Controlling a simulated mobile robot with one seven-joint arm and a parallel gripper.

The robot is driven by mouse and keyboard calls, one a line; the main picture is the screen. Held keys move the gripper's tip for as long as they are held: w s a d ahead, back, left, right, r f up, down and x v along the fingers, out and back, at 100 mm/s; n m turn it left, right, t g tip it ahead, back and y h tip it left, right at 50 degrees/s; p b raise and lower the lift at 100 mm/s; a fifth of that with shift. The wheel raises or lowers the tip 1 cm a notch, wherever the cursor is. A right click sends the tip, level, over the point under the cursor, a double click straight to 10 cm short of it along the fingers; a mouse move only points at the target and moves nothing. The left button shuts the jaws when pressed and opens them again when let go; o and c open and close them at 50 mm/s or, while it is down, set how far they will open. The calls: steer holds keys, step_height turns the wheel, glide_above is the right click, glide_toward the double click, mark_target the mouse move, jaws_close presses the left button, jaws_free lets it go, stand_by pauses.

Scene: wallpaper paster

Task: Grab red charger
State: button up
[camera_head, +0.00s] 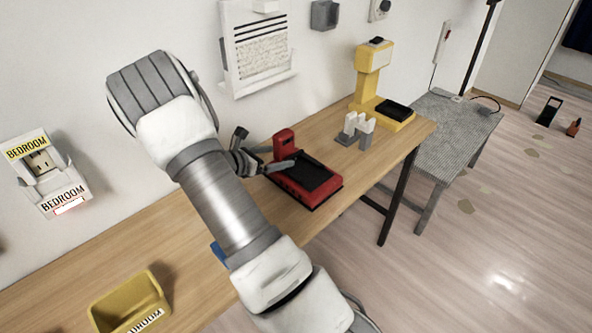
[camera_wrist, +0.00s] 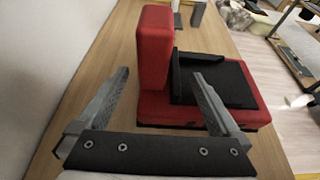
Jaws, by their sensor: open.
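The red charger (camera_head: 305,185) stands on the wooden table, with a flat black pad on its base and a red upright block at its left end. In the wrist view the upright block of the red charger (camera_wrist: 154,48) shows between and beyond my two fingertips. The base lies to the right, and my right finger overlaps its near part in the picture. My gripper (camera_wrist: 161,78) is open with nothing between its fingers. In the head view my gripper (camera_head: 264,157) is beside the charger's upright block; whether it touches is unclear.
A yellow charger-like stand (camera_head: 372,75) with a black pad and a small white-grey holder (camera_head: 356,130) stand farther along the wooden table (camera_head: 400,140). A yellow bin (camera_head: 130,302) is at the near left. A wall rack (camera_head: 258,50) hangs behind. A grey table (camera_head: 455,130) adjoins at right.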

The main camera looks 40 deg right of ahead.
steer(key=shift+x, duration=1.15)
jaws_close()
steer(key=shift+r, duration=0.15)
